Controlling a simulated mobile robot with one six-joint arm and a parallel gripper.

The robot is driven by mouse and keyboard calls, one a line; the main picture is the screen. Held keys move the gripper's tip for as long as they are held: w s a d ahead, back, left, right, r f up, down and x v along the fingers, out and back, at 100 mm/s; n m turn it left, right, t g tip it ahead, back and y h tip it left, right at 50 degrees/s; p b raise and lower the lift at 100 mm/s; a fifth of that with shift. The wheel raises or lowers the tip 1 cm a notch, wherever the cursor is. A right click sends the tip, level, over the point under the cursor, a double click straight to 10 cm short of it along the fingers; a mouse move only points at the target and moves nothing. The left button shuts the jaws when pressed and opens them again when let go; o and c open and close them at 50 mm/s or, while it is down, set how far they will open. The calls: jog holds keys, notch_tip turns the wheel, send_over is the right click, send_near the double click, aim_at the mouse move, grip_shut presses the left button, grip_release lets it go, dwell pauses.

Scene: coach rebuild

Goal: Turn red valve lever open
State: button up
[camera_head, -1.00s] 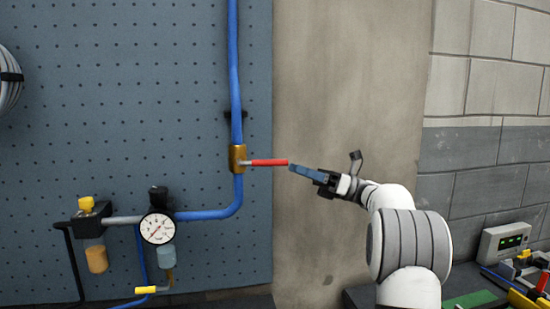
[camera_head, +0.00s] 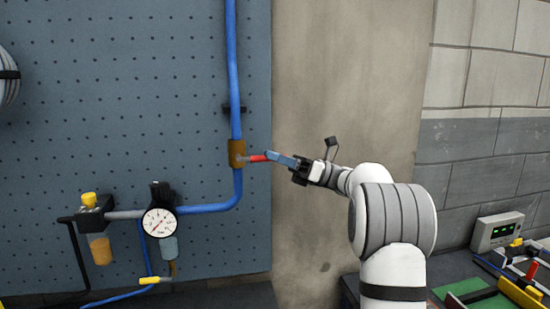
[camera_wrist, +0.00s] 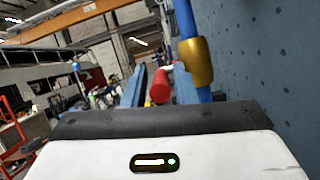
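The red valve lever (camera_head: 256,158) sticks out to the right, about level, from a brass valve body (camera_head: 237,153) on the vertical blue pipe. My gripper (camera_head: 271,155) is at the lever's outer end, its blue fingers covering the tip in the head view. In the wrist view my gripper (camera_wrist: 158,84) is open, with one blue finger on each side of the red lever (camera_wrist: 160,92). Gaps show between the lever and both fingers there. The brass valve body (camera_wrist: 196,62) is to the right of the lever in that view.
A pressure gauge (camera_head: 159,222) and a yellow-capped filter (camera_head: 98,248) hang lower left on the blue pegboard (camera_head: 120,100). A bare wall panel (camera_head: 345,80) lies behind my arm. A grey box with a green display (camera_head: 497,231) stands at lower right.

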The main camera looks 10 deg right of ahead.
grip_shut()
jog(key=shift+f+b, duration=0.15)
jog(key=shift+b, duration=0.2)
